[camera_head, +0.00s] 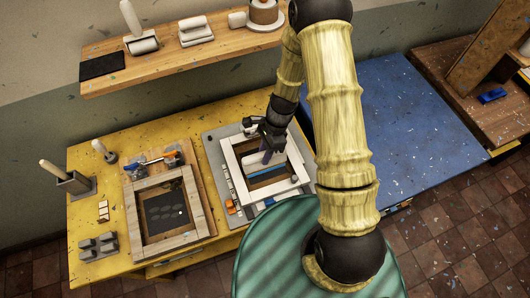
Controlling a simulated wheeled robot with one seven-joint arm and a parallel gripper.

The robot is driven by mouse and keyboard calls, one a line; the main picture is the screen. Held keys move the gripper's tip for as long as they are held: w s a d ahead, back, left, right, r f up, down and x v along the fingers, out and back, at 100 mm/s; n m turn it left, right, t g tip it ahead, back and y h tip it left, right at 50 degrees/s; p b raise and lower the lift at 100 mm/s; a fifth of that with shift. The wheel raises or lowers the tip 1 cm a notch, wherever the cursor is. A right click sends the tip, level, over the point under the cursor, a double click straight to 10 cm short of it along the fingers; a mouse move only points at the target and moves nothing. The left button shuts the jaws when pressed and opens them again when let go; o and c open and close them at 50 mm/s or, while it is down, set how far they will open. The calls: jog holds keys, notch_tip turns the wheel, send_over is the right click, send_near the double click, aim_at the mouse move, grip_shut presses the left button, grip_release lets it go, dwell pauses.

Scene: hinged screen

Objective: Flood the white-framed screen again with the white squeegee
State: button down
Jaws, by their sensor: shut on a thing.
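The white-framed screen (227,157) lies on a grey base board (212,150) on the yellow table. A blue band (268,172) runs across its mesh, with a brownish area in front of it. My gripper (264,147) is over the back part of this screen, pointing down. It is shut on a narrow, upright, dark purplish piece that meets a white bar (249,163) inside the frame. The bar appears to be the white squeegee, standing just behind the blue band. My gripper and arm hide part of the frame's back and right side.
A wooden-framed screen (133,222) lies to the left. Small grey blocks (98,245), a holder (75,183) and a knobbed tool (104,151) stand on the table's left. A wall shelf (160,62) is behind. A blue table (400,120) lies right.

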jog(key=shift+w, duration=0.2)
jog(key=shift+w+a, duration=0.1)
jog(key=shift+w, duration=0.15)
jog(key=shift+w, duration=0.15)
jog(key=shift+w+a+p, duration=0.15)
jog(key=shift+w+p, duration=0.1)
jog(key=shift+p, duration=0.1)
jog(key=shift+w, duration=0.15)
jog(key=shift+w+a, duration=0.1)
jog(key=shift+w, duration=0.15)
jog(key=shift+w, duration=0.1)
dwell(0.4)
jog(key=shift+w+a+p, duration=0.1)
jog(key=shift+w+p, duration=0.2)
jog(key=shift+w, duration=0.1)
